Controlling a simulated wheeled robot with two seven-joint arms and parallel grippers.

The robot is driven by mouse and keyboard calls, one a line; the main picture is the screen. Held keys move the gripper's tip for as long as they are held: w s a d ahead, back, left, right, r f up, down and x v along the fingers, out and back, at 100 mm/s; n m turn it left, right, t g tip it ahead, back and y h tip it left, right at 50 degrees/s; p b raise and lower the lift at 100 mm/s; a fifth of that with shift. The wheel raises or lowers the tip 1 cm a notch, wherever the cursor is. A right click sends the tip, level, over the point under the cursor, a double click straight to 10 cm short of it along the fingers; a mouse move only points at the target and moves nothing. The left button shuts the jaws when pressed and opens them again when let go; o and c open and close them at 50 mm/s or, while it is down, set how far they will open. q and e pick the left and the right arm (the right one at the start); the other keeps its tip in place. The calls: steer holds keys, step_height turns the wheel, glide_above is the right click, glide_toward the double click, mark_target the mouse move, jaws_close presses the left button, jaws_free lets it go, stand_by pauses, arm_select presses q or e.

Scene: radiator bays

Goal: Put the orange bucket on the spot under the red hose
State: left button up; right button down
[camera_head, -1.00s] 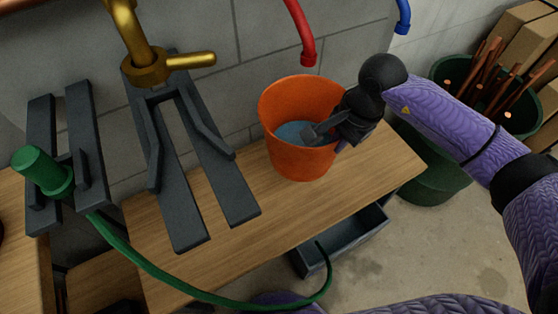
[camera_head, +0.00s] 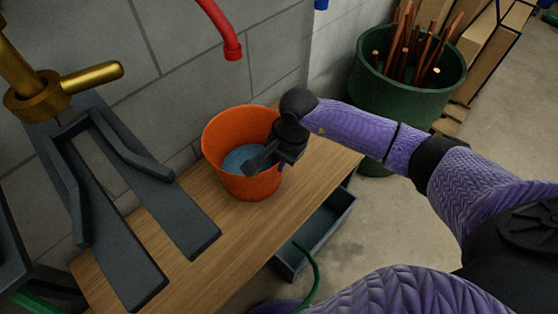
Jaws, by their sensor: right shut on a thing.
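The orange bucket (camera_head: 232,178) stands upright at the wooden bench top, with some bluish-grey content showing inside. My right gripper (camera_head: 262,160) is at the bucket's right rim and shut on it, one finger inside the bucket. The red hose (camera_head: 218,28) hangs on the wall, its open end above and slightly behind the bucket in the picture. The spot itself cannot be made out. My left gripper does not show in the head view.
A brass tap (camera_head: 50,88) and dark metal rails (camera_head: 110,200) are at the left. The wooden bench (camera_head: 200,200) has bare wood around the bucket. An open dark drawer (camera_head: 325,228) is below. A green bin (camera_head: 410,85) of copper pipes stands at the right. A green hose (camera_head: 312,275) hangs below.

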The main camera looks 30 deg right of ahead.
steer(key=shift+f, duration=0.1)
steer(key=c, duration=0.8)
jaws_free()
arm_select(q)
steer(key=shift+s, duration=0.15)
arm_select(e)
steer(key=shift+r, duration=0.4)
arm_select(q)
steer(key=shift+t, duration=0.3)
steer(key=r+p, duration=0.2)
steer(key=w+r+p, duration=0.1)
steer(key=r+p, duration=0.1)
steer(key=p, duration=0.1)
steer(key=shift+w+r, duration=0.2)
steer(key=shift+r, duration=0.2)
arm_select(e)
steer(key=r, duration=0.3)
steer(key=d+r, duration=0.1)
steer(key=r, duration=0.3)
steer(key=s+r, duration=0.1)
steer(key=r, duration=0.3)
steer(key=shift+s+d+r, duration=0.1)
steer(key=shift+d+r, duration=0.1)
steer(key=shift+d, duration=0.2)
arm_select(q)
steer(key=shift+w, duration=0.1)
